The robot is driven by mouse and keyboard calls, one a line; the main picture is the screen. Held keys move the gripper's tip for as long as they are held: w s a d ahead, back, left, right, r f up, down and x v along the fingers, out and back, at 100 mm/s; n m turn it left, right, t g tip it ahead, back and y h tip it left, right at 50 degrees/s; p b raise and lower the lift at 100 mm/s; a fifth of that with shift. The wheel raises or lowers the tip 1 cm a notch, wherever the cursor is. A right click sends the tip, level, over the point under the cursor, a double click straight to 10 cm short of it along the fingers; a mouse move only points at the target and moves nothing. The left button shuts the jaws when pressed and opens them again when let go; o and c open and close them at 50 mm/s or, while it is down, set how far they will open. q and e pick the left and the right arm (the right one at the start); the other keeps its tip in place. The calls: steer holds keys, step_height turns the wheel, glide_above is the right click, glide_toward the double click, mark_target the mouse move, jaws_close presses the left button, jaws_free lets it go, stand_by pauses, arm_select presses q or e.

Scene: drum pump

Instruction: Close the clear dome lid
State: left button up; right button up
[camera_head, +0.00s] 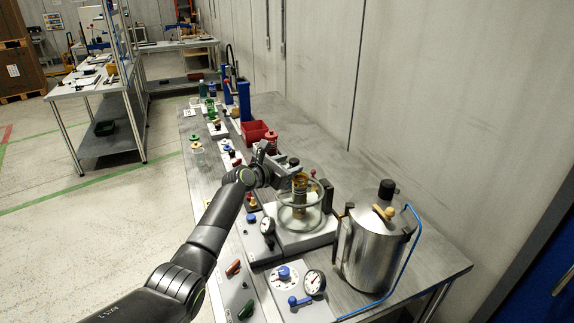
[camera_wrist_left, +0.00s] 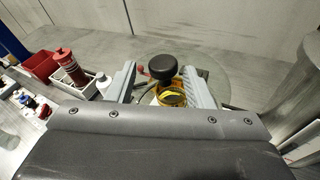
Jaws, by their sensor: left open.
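A clear round vessel (camera_head: 318,213) stands on a light base near the middle of the table, with a brass-coloured part (camera_head: 299,188) inside. The clear dome lid (camera_wrist_left: 212,72) shows only as a faint curved outline in the left wrist view; I cannot tell how it sits on the vessel. A black round knob (camera_wrist_left: 162,67) shows between and beyond the fingers of my left gripper (camera_wrist_left: 162,84). That gripper (camera_head: 287,170) is open at the vessel's upper left side in the head view; contact with the knob cannot be told. My right gripper is not in view.
A steel canister (camera_head: 373,255) with a blue hose stands right of the vessel. Gauge panels (camera_head: 291,283) lie in front. A red bin (camera_head: 254,132) and a red bottle (camera_wrist_left: 68,66) are behind. The wall borders the table's right side.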

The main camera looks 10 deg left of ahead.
arm_select(q)
steer(key=shift+d, duration=0.25)
steer(key=shift+a, duration=0.1)
steer(key=shift+s+a+r, duration=0.2)
steer(key=shift+s+a, duration=0.1)
steer(key=shift+s, duration=0.2)
steer(key=v, duration=1.6)
steer(key=shift+b, duration=0.4)
